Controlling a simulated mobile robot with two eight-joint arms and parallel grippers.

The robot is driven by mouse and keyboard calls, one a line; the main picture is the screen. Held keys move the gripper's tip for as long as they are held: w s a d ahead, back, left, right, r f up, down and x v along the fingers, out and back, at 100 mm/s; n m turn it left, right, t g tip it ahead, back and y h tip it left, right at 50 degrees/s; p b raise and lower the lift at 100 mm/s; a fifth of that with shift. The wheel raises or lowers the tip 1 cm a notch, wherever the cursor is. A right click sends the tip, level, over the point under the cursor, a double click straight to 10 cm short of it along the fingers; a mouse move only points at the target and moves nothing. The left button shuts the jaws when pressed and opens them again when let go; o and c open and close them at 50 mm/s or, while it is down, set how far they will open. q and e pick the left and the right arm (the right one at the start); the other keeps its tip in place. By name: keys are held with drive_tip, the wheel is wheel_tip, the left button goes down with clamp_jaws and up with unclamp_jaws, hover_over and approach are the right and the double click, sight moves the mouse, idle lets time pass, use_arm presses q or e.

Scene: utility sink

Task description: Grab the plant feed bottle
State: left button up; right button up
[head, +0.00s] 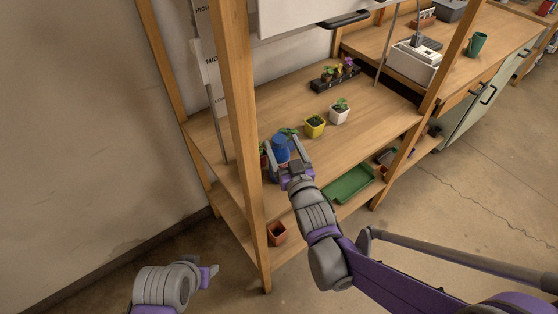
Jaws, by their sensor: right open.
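A blue bottle-like thing (281,151), which I take for the plant feed bottle, stands on the wooden shelf near its front left, by the post. Something green shows at its top; I cannot tell if it is a cap or a plant behind. My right gripper (282,141) is open, with one finger on each side of the blue thing. I cannot tell whether the fingers touch it. The wrist hides its lower part. My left gripper (208,269) is low at the lower left, away from the shelves, and its jaws are not clear.
A wooden post (238,110) rises close to the left of my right gripper. A yellow pot (314,130) and a white pot (339,115) with plants stand behind to the right. A black seedling tray (322,86) is farther back. Below are a green tray (349,185) and a terracotta pot (277,236).

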sight(277, 137)
drive_tip(key=x, duration=0.6)
drive_tip(key=shift+a+f, duration=0.15)
drive_tip(key=shift+f, duration=0.2)
drive_tip(key=shift+s, duration=0.1)
clamp_jaws()
idle(1.0)
